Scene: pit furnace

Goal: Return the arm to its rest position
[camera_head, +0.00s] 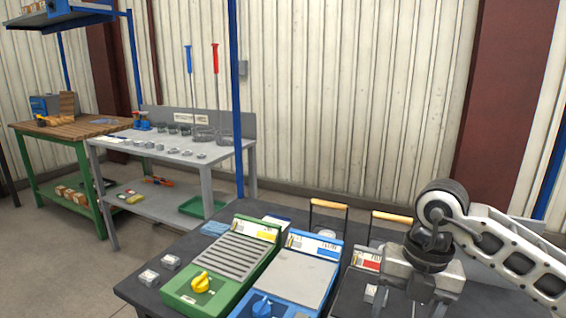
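My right arm comes in from the right edge. Its wrist is bent, and the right gripper (410,301) points down over the right part of the dark table (150,283). The fingers run into the bottom edge of the view, so their tips and anything between them are hidden. I cannot tell whether it is open or shut. My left gripper and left arm are not in view.
Orange-topped handles (391,217) rise behind. A grey workbench (160,138) stands farther back.

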